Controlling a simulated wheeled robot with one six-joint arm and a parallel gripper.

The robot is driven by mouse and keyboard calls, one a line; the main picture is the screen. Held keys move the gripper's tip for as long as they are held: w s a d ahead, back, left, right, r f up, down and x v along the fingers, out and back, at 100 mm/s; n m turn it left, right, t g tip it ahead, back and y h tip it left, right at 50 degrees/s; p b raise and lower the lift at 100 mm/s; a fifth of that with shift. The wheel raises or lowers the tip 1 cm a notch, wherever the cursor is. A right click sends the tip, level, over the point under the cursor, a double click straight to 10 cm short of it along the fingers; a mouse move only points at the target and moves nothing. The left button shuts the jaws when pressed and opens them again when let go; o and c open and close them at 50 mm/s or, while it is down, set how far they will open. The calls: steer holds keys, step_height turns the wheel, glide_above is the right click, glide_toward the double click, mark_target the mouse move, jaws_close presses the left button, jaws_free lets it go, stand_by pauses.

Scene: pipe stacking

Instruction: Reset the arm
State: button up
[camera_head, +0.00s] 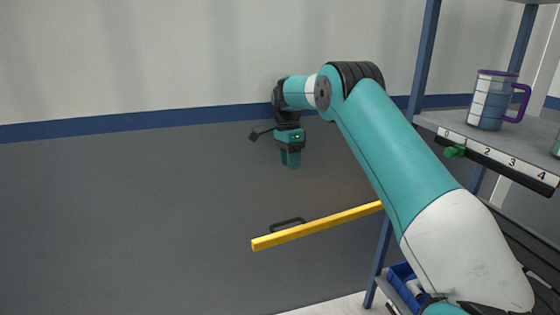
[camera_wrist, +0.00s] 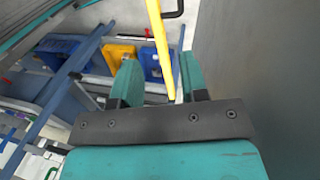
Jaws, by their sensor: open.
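My arm reaches up and left in the head view. My gripper (camera_head: 291,162) hangs fingers-down at its far end, in front of the grey lower wall. In the wrist view my gripper (camera_wrist: 160,74) shows two teal fingers spread apart, with nothing held between them. A yellow bar (camera_head: 315,226) with a dark handle lies below the gripper and apart from it in the head view. The yellow bar (camera_wrist: 159,45) also shows in the wrist view, appearing between the fingers but beyond them.
A shelf rack stands at the right, with a numbered strip (camera_head: 500,160) along its edge. A patterned mug (camera_head: 490,100) with a purple handle stands on that shelf. A blue bin (camera_head: 404,287) sits lower down. The space left of my gripper looks clear.

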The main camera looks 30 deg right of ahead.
steer(key=s+a+r+n+t, duration=0.1)
steer(key=s+a+r+n, duration=0.4)
steer(key=s+a+n, duration=0.25)
steer(key=s+a+r+n+t, duration=0.1)
steer(key=s+a+r+n, duration=0.45)
steer(key=a, duration=0.35)
steer(key=s+a+n+y, duration=0.1)
steer(key=s+a+n, duration=0.35)
steer(key=s, duration=0.45)
steer(key=s+a+f+n+y, duration=0.1)
steer(key=s+a+n+y, duration=0.15)
steer(key=s+n, duration=0.45)
steer(key=s+a+n+y, duration=0.15)
steer(key=s+a, duration=0.25)
steer(key=s, duration=0.7)
step_height(320, 180, up, 16)
steer(key=w+h+p, duration=0.1)
steer(key=p, duration=1.5)
steer(key=shift+p, duration=0.3)
steer(key=shift+f, duration=0.1)
steer(key=shift+d, duration=0.15)
